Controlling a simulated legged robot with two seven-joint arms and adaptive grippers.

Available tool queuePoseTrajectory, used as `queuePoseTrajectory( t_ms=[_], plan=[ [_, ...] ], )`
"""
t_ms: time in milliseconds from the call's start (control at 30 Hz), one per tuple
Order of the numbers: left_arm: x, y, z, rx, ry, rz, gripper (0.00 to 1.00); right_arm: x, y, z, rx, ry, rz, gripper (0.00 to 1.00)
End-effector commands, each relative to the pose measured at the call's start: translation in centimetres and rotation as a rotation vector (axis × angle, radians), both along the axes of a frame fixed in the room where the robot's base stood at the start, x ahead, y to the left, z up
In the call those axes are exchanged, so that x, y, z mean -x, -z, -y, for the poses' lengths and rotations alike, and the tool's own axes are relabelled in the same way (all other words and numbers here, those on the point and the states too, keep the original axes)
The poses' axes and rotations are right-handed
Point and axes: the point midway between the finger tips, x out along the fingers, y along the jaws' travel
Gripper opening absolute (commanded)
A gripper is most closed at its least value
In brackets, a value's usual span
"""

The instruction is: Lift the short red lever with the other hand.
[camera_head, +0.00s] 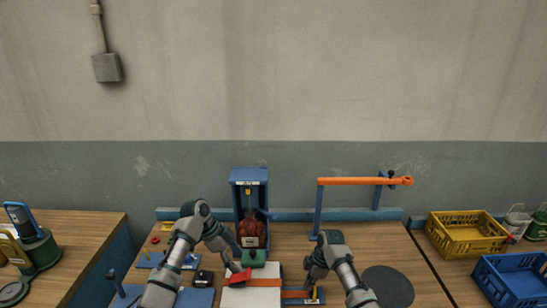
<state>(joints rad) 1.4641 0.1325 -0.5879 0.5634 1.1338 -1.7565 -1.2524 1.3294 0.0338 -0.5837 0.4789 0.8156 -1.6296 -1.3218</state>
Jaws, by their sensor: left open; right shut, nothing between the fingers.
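A short red piece (240,277), which looks like the red lever, sits at the back left of a white block with an orange band (238,298). My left gripper (234,266) is open, right by the red piece; I cannot tell whether it touches it. My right gripper (312,286) is shut and empty, low over a blue base (293,294) with an orange strip, right of the white block. A dark red sack (251,228) with a pale label stands in a blue upright frame (249,175) behind, with a green part (254,257) in front of it.
An orange bar (360,181) on blue posts crosses the back right of the table. A dark round disc (388,286) lies at right. Yellow (470,240) and blue (512,290) crates stand on the right-hand table. Small blue and black items (203,278) lie at left.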

Motion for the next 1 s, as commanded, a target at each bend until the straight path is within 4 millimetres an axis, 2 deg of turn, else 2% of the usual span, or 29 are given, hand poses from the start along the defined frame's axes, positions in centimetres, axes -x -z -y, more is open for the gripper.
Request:
queuePoseTrajectory(
  t_ms=[100,400,600,867,1000],
  plan=[
    [0.0,1.9,0.9,0.000,0.001,-0.003,0.67,0.0,0.2,0.2,0.005,0.004,-0.002,0.00],
    [0.0,5.2,2.9,0.001,0.000,-0.001,0.67,0.0,0.2,0.3,0.004,0.003,-0.002,0.00],
    [0.0,6.0,3.4,0.001,0.001,0.000,0.67,0.0,0.2,0.3,0.003,0.003,-0.002,0.00],
    [0.0,6.1,3.4,0.001,0.001,0.000,0.67,0.0,0.2,0.3,0.004,0.003,-0.002,0.00],
    [0.0,6.1,3.3,0.000,0.001,0.000,0.34,0.0,0.2,0.3,0.004,0.003,-0.002,0.00]
  ],
)
